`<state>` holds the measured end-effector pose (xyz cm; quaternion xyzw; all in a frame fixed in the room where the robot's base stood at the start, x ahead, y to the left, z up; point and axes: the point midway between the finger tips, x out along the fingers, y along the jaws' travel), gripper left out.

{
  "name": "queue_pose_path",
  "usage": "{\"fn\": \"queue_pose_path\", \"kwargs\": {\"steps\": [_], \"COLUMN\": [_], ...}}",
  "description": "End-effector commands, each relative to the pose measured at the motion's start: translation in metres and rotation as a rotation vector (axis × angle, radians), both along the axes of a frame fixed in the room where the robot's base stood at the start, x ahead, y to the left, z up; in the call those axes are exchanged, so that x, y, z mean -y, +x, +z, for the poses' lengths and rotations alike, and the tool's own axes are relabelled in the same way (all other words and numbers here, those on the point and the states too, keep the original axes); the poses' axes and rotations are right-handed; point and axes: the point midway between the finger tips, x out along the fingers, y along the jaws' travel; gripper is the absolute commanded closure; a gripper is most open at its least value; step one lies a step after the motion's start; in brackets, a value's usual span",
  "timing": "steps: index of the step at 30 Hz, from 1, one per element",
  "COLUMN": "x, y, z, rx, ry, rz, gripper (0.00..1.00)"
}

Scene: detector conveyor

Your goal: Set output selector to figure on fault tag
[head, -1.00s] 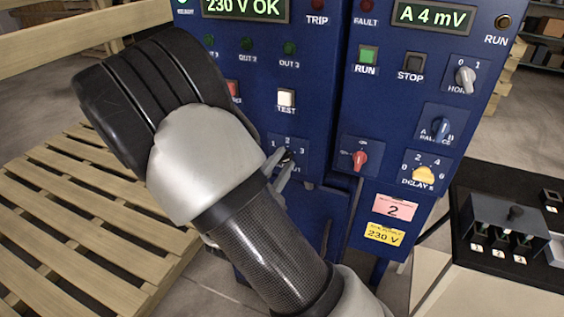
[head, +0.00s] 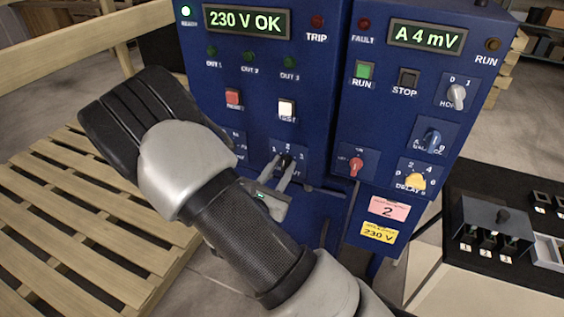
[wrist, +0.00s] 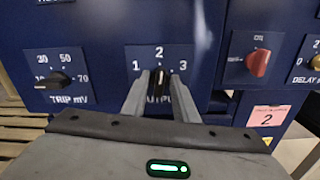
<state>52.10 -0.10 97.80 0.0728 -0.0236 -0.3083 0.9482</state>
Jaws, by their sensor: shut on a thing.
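The output selector is a black knob (wrist: 159,82) on a blue plate marked 1, 2 and 3, on the left cabinet. In the wrist view it points up toward the 2. My gripper (wrist: 160,88) is shut on this knob, one finger on each side; the head view shows the fingers at the knob (head: 286,161) too. The fault tag (head: 388,209) is a pink label with a large 2, low on the right cabinet. It also shows at the right of the wrist view (wrist: 266,116).
A red knob (wrist: 258,63) sits right of the selector and a black trip mV knob (wrist: 54,80) left of it. A yellow 230 V label (head: 380,232) is under the tag.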

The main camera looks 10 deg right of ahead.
Motion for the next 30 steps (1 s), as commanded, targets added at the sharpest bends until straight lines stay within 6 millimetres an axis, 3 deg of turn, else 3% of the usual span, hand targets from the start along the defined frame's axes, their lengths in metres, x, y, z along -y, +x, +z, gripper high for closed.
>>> {"fn": "queue_pose_path", "kwargs": {"steps": [10, 26, 27, 30], "x": [-0.0009, -0.0009, -0.0009, -0.0008], "y": [-0.0001, -0.0002, -0.0002, 0.0], "z": [-0.0002, -0.0012, -0.0012, -0.001], "rx": [-0.081, -0.093, -0.093, -0.093], "ry": [-0.108, -0.124, -0.124, -0.124], "rz": [0.001, 0.001, 0.001, 0.001], "gripper": [0.96, 0.96, 0.7, 0.7]}}
